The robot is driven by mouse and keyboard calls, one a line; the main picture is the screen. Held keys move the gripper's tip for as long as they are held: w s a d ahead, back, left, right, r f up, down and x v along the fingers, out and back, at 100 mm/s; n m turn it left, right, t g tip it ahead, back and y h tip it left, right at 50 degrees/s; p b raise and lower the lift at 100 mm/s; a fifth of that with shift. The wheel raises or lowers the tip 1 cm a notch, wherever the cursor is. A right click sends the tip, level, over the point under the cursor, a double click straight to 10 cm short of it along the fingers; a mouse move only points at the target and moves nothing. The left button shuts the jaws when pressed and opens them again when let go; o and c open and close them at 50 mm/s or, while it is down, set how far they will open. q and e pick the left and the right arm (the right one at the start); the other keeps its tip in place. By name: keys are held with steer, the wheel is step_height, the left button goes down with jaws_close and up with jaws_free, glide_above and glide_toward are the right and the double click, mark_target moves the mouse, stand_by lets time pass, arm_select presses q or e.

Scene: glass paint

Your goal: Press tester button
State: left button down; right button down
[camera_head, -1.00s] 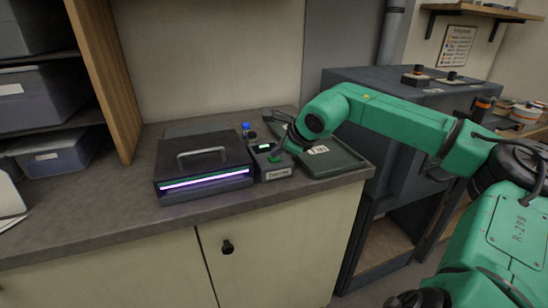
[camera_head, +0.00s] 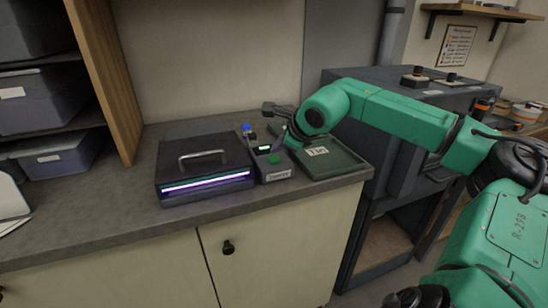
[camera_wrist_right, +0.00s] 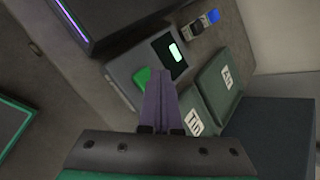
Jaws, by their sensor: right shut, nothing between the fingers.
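The tester (camera_head: 277,174) is a small grey box with a label on its front, a lit display (camera_head: 264,148) and a green button (camera_head: 274,159). In the right wrist view the green button (camera_wrist_right: 141,76) lies just left of my fingertips, partly hidden by them. My right gripper (camera_wrist_right: 158,72) is shut and empty, its purple-grey fingers pointing down at the tester. In the head view its dark body is above and behind the tester. I cannot tell whether the tips touch the button. My left gripper is not in view.
A black box (camera_head: 205,160) with a handle and a glowing purple slot stands left of the tester. A green tray (camera_head: 345,159) labelled "Tin" lies to the right. A blue-capped item (camera_head: 247,129) stands behind.

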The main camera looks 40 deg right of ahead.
mark_target(277, 159)
steer(key=shift+r+p, duration=2.1)
steer(key=shift+r, duration=0.45)
steer(key=shift+f, duration=0.1)
